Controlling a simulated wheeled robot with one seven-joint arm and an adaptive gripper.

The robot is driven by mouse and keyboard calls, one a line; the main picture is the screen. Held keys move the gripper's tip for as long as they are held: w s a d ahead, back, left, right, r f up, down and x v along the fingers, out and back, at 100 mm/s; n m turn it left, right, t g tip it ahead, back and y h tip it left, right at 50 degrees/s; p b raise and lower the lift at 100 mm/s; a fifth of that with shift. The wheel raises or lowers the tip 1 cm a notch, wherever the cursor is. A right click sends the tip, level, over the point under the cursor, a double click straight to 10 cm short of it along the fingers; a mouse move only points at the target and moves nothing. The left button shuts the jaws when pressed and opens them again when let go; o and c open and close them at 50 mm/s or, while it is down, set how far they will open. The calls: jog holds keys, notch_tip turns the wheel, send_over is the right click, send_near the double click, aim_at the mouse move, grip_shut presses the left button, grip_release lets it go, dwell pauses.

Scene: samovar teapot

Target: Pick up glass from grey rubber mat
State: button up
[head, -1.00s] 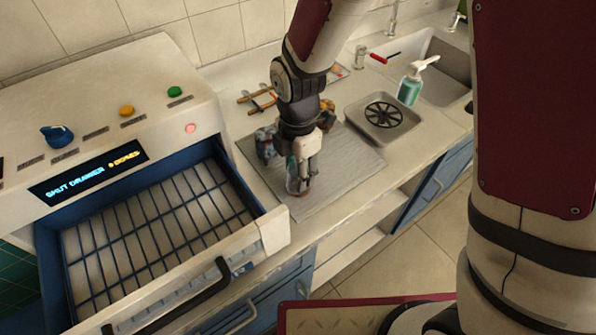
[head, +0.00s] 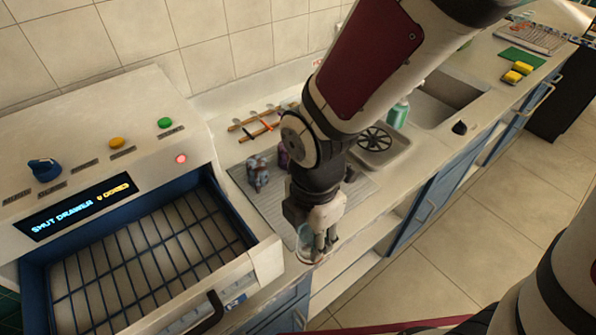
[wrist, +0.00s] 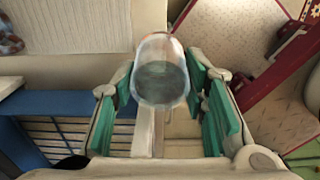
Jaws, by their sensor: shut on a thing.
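My gripper (head: 318,247) is shut on a clear glass (head: 304,240) and holds it near the counter's front edge, right of the open drawer. In the wrist view the glass (wrist: 160,72) sits between the green finger pads, tilted, with its round end towards the camera. The grey rubber mat (head: 262,204) lies behind the gripper on the counter, partly hidden by my arm. In the wrist view the mat (wrist: 85,25) is at the upper left, apart from the glass.
A blue-brown patterned vessel (head: 258,174) and a purple thing (head: 283,155) stand on the mat. At left, a machine's drawer (head: 150,265) with a wire rack is open and empty; its display (head: 77,206) reads "SHUT DRAWER". A sink (head: 450,92) and soap bottle (head: 398,113) are at the right.

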jog(key=shift+s+d+r, duration=0.1)
jog(key=shift+s+d, duration=0.15)
jog(key=shift+s, duration=0.5)
jog(key=shift+w+r+p, duration=0.1)
jog(key=shift+r+p, duration=0.1)
jog(key=shift+p, duration=1.05)
jog(key=shift+r+p, duration=0.1)
jog(key=shift+p, duration=0.35)
jog(key=shift+s+d+r+p, duration=0.1)
jog(key=shift+s+p, duration=0.3)
jog(key=shift+p, duration=0.7)
jog(key=shift+s+d+f+p, duration=0.15)
jog(key=shift+s+p, duration=0.25)
jog(key=shift+p, duration=0.6)
jog(key=shift+s+d+f+p, duration=0.15)
jog(key=shift+s+p, duration=0.25)
jog(key=shift+p, duration=0.6)
